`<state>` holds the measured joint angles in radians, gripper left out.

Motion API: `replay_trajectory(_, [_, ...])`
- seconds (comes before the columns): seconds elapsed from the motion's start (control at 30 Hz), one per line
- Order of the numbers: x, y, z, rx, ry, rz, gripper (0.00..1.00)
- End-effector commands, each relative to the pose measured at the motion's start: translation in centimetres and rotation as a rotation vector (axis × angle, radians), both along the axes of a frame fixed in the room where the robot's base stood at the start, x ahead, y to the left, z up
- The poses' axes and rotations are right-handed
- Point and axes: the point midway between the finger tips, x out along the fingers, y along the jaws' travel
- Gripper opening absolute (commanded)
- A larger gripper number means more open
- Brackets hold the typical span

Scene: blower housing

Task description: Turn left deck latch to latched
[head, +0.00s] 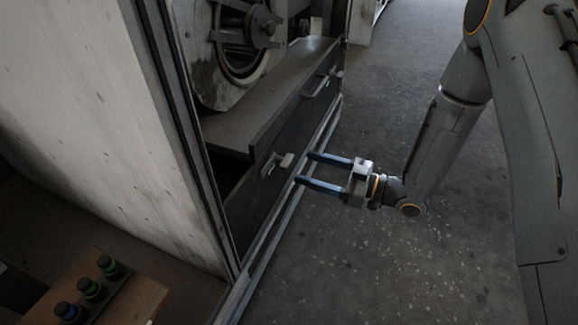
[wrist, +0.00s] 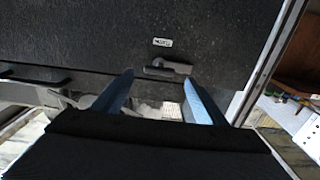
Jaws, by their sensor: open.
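A small pale latch (head: 277,163) sits on the dark front panel of the pull-out deck (head: 290,115), near the panel's end closest to the head camera. It also shows in the wrist view as a grey lever (wrist: 168,68) lying roughly level, below a small white label (wrist: 163,42). My gripper (head: 305,168) is open, with its two blue fingers pointing at the panel. It is empty and appears just short of the latch. In the wrist view the latch lies just beyond the fingertips of my gripper (wrist: 157,82). Nothing visible hides the latch.
A bar handle (head: 322,84) is farther along the panel. A metal frame rail (head: 285,205) runs below it, and a pale wall panel (head: 85,120) stands left. A brown box with dark knobs (head: 105,290) is at lower left. The grey floor (head: 400,270) is clear on the right.

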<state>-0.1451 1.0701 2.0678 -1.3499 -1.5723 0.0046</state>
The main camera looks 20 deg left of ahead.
Motion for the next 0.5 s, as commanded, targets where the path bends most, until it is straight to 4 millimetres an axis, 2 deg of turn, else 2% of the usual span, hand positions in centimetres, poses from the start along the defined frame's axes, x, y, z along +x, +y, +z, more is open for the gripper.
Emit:
replay_trajectory(0.3, [0.3,4.7,-0.1,-0.002,-0.002,0.002,0.66])
replay_trajectory(0.5, [0.6,6.7,0.0,-0.002,-0.003,-0.001,0.66])
